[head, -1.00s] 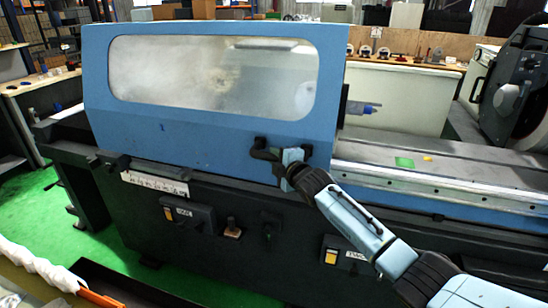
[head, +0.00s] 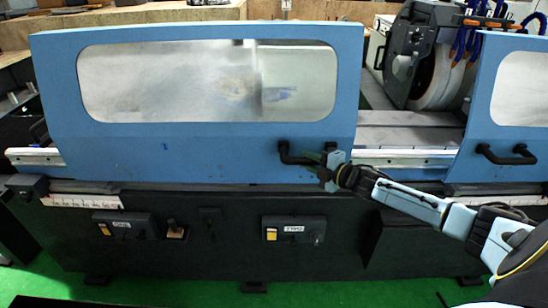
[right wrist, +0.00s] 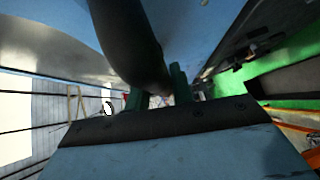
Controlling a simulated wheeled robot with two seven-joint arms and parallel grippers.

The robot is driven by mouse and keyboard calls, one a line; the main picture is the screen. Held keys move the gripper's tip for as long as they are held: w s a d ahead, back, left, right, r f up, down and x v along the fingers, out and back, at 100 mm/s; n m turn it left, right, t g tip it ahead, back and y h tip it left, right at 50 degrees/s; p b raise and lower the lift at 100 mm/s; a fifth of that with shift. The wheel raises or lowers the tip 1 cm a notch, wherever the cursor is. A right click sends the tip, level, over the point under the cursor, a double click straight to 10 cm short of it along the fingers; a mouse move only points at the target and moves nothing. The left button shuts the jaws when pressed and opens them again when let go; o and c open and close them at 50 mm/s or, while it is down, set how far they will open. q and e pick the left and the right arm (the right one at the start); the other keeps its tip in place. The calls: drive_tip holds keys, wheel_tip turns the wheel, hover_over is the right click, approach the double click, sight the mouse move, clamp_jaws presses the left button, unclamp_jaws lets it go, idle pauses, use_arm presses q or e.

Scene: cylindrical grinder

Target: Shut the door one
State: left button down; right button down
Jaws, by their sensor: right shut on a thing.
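Door one is the large blue sliding panel (head: 210,150) with a long window and a small "1" mark, on the left of the grinder in the head view. Its black handle (head: 290,156) is near its lower right corner. My right gripper (head: 326,157) is shut on this handle at its right end. In the right wrist view the dark handle (right wrist: 128,45) passes between the two green fingers (right wrist: 158,90). My left gripper is not in view.
A second blue door (head: 510,130) with its own black handle (head: 505,155) stands to the right. An open gap between the doors shows the grey machine bed (head: 405,135) and the grinding wheel (head: 440,80). Control boxes (head: 293,229) sit below door one.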

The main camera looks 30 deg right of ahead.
drive_tip(key=s+d+b, duration=0.7)
drive_tip(key=s+d, duration=0.3)
drive_tip(key=d, duration=0.5)
drive_tip(key=s+d+b, duration=0.8)
drive_tip(key=s+d, duration=0.3)
drive_tip(key=d, duration=0.5)
drive_tip(key=shift+d+r+b, duration=0.15)
drive_tip(key=shift+d+b, duration=0.15)
drive_tip(key=shift+s+r, duration=0.1)
drive_tip(key=shift+s, duration=0.05)
drive_tip(key=c, duration=1.5)
unclamp_jaws()
drive_tip(key=shift+d, duration=0.1)
drive_tip(key=shift+c, duration=0.2)
drive_tip(key=o, duration=0.3)
drive_tip(key=shift+s+d+f, duration=0.15)
drive_tip(key=shift+f, duration=0.05)
drive_tip(key=shift+o, duration=0.2)
